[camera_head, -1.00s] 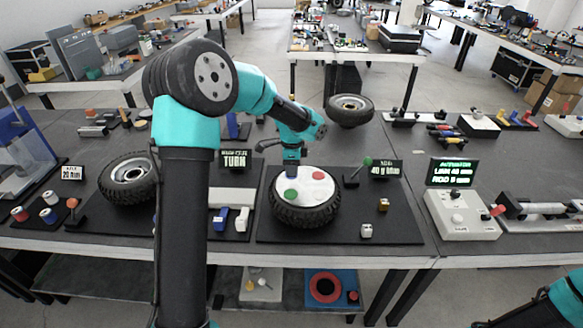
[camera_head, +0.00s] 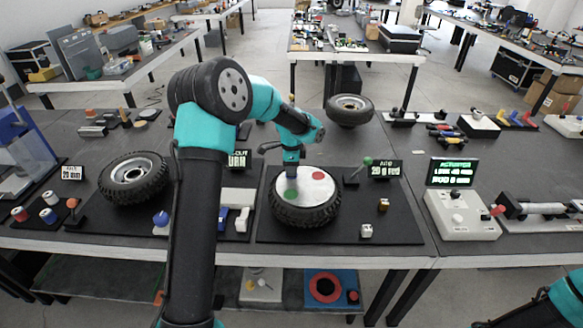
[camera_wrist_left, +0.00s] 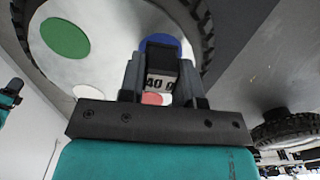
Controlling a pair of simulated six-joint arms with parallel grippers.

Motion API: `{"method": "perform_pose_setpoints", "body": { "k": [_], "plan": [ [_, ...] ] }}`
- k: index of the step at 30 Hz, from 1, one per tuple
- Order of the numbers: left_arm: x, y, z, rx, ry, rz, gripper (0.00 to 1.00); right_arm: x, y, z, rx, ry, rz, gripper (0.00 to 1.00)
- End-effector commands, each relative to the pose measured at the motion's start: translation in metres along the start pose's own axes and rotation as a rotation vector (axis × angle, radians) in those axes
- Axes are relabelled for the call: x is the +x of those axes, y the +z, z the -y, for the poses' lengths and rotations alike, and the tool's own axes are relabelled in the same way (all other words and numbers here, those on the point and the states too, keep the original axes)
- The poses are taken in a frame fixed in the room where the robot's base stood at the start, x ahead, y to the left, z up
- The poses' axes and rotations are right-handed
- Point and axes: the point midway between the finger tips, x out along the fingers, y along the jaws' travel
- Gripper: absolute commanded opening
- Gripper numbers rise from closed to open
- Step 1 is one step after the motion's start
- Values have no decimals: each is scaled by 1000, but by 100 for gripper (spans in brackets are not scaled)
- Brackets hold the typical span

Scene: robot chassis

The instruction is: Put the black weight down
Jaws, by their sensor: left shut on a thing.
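My left gripper (camera_head: 291,172) points down over the wheel (camera_head: 306,217) on the dark mat. It is shut on the black weight (camera_wrist_left: 161,60), whose "40 g" label faces the left wrist camera. The weight is at the blue spot (camera_wrist_left: 183,46) of the wheel's white disc (camera_head: 304,187); I cannot tell whether it touches the disc. The disc also has a green spot (camera_head: 291,197) and a red spot (camera_head: 318,175). In the head view the fingers hide the weight. My right gripper is out of view.
A sign (camera_head: 384,170) behind the wheel seems to read "ADD 20 g red". A green-knobbed lever (camera_head: 366,163) stands beside it. Small weights (camera_head: 367,231) lie right of the wheel. Another wheel (camera_head: 133,177) lies to the left.

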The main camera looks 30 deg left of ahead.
Motion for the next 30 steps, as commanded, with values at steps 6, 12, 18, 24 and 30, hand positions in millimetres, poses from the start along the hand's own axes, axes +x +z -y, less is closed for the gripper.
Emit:
{"method": "perform_pose_setpoints", "body": {
  "k": [6,12,18,24,30],
  "plan": [
    [0,0,0,0,-1,0,8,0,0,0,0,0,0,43],
    [3,0,0,0,0,0,33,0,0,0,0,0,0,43],
    [3,0,0,0,0,0,52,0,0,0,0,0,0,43],
    [3,0,0,0,0,0,57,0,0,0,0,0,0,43],
    [-1,0,0,0,-2,-1,57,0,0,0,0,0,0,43]
  ]
}}
